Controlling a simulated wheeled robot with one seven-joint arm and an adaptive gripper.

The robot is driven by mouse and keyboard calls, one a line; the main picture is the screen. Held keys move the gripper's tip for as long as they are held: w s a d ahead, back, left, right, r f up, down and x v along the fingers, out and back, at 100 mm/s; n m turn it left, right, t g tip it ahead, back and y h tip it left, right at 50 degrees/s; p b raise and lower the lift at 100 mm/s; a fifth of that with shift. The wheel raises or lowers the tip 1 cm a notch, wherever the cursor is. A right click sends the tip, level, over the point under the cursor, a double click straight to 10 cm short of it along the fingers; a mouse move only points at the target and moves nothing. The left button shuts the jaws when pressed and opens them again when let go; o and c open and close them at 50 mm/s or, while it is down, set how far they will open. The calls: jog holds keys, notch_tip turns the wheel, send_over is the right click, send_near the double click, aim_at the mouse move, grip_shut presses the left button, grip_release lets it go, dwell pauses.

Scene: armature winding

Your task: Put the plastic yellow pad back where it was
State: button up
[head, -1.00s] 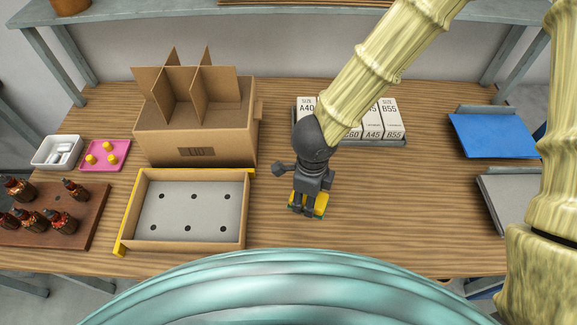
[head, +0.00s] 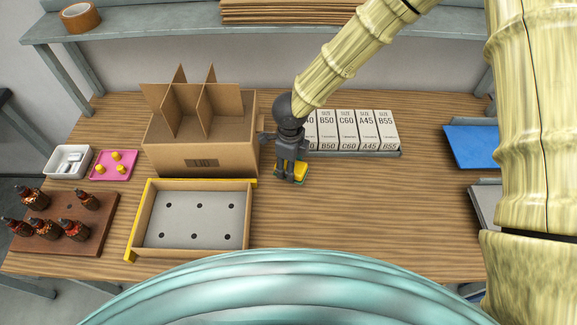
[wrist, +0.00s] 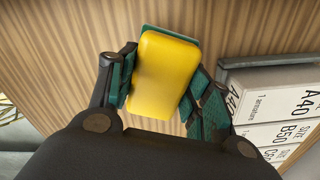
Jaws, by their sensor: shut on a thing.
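The yellow plastic pad (wrist: 164,72) is between the two fingers of my gripper (wrist: 165,90) in the wrist view. A green edge shows behind its top. My gripper is shut on the pad. In the head view the yellow pad (head: 299,171) shows at the lower end of my gripper (head: 293,175), over the wooden table between the cardboard box and the row of white boxes. I cannot tell whether the pad touches the table.
The cardboard divider box (head: 205,148) and the shallow tray with holes (head: 250,215) are on the left. White size-labelled boxes (head: 355,130) stand in a grey rack to the right. A blue tray (head: 470,147) lies far right. The table's right middle (head: 380,210) is clear.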

jog(key=shift+w+a, duration=0.1)
jog(key=shift+w, duration=0.3)
jog(key=shift+w+f+p, duration=0.1)
jog(key=shift+f+p, duration=0.75)
jog(key=shift+f, duration=1)
jog(key=shift+f, duration=0.1)
jog(key=o, duration=1.1)
notch_tip(320, 180, up, 12)
jog(key=shift+r+b, duration=0.15)
jog(key=shift+b, duration=0.95)
